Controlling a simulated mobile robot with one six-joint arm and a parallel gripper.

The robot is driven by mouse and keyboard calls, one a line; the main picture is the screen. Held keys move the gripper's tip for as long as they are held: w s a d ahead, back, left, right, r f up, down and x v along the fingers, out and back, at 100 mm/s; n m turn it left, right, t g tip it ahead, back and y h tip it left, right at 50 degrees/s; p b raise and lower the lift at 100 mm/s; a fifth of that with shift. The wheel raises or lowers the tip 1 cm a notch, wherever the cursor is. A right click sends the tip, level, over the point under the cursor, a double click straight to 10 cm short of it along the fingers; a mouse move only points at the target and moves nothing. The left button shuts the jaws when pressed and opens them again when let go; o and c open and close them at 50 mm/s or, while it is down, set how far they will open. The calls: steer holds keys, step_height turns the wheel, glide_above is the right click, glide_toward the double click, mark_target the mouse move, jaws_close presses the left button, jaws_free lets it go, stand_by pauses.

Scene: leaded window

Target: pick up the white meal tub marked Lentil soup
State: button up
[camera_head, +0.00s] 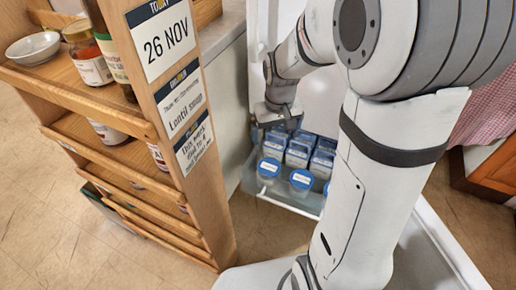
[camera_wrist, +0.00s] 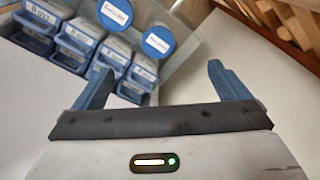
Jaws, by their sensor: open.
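Several pale, box-shaped tubs (camera_head: 297,153) with white labels stand in rows in an open drawer, below my gripper (camera_head: 283,108). In front of them are round tubs with blue lids (camera_head: 269,167). In the wrist view the labelled boxes (camera_wrist: 72,38) look blue-grey and fill the upper left, with two round blue lids (camera_wrist: 158,40) beside them. I cannot read which label says Lentil soup. My gripper (camera_wrist: 160,88) is open with nothing between its fingers. Its left finger overlaps the nearest boxes in the wrist view; contact cannot be told.
A wooden shelf rack (camera_head: 165,180) with jars and a bowl (camera_head: 33,48) stands at the left. Its end bears cards reading 26 NOV (camera_head: 166,42) and Lentil soup (camera_head: 185,106). The drawer's clear front wall (camera_head: 285,205) bounds the tubs. Tiled floor lies between rack and drawer.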

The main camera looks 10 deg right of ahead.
steer(key=b, duration=0.8)
glide_above(269, 166)
steer(key=shift+n+g, duration=0.3)
steer(key=shift+g, duration=0.1)
steer(key=f, duration=1.8)
steer(key=shift+s+a+f, duration=0.15)
steer(key=shift+s+a, duration=0.15)
steer(key=shift+a, duration=0.1)
step_height(269, 166, down, 3)
steer(key=shift+w+r+b, duration=0.1)
steer(key=shift+r+b, duration=0.1)
steer(key=shift+b, duration=0.3)
steer(key=f+b, duration=0.2)
steer(key=f, duration=0.1)
steer(key=f+b, duration=0.1)
steer(key=f, duration=0.1)
steer(key=shift+w+d+f, duration=0.15)
steer(key=shift+d+f, duration=0.05)
steer(key=shift+d, duration=0.2)
steer(key=shift+r, duration=0.1)
steer(key=shift+c, duration=0.4)
steer(key=c, duration=1.1)
